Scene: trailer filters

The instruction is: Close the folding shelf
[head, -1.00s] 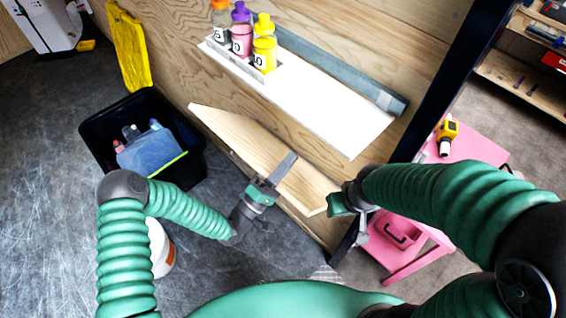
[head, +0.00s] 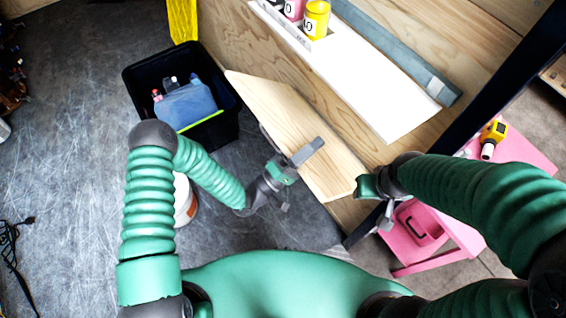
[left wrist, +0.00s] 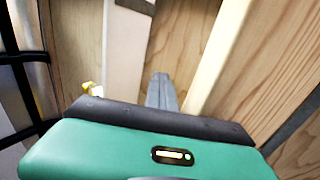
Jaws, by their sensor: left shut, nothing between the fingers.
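The folding shelf is a pale wooden board (head: 272,108) on the plywood wall, below the white shelf, and it looks tilted in the head view. My left gripper (head: 312,150) is shut and empty. Its fingers overlap the board's middle to right part; I cannot tell if they touch it. In the left wrist view the shut fingers (left wrist: 161,92) point up between a white panel and a pale wooden edge (left wrist: 218,55). My right gripper (head: 368,187) is by the board's right end. Its fingers are too unclear to tell open from shut, and contact is unclear.
The white shelf (head: 385,95) above holds bottles, including a yellow one (head: 316,18). A black bin (head: 222,127) with a blue container (head: 186,105) stands on the floor at left. A pink stool (head: 520,150) with a yellow tool (head: 493,134) is at right. A white bucket (head: 184,200) is near my left arm.

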